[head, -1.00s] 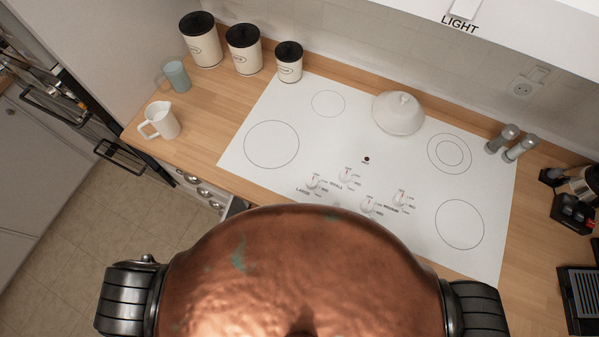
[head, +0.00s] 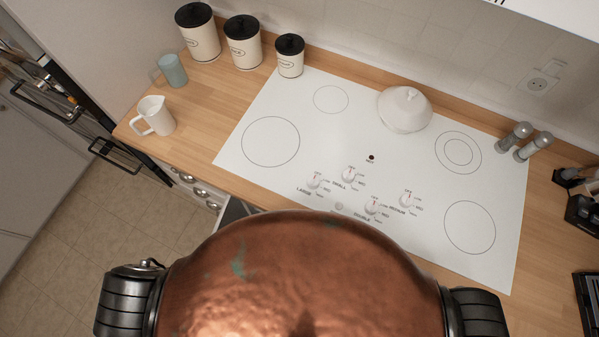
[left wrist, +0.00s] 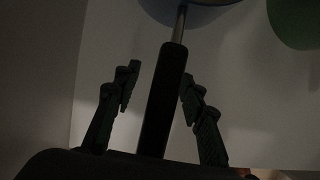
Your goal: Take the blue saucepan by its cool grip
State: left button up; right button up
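In the left wrist view, the blue saucepan (left wrist: 205,13) is at the top edge, mostly cut off. A metal shank runs down from it to a long black grip (left wrist: 165,95). My left gripper (left wrist: 160,76) is open, one finger on each side of the black grip. Gaps show between the fingers and the grip, and the picture is dark. The saucepan does not show in the head view. My right gripper is in neither view.
A green round thing (left wrist: 293,22) is beside the saucepan. The head view shows a white cooktop (head: 345,120) with a white lidded dish (head: 405,112). Three canisters (head: 243,45), a white pitcher (head: 156,116) and a mug (head: 172,69) stand on the wooden counter, left of the cooktop.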

pick_arm(q)
grip_shut()
dwell(0.3)
dwell(0.3)
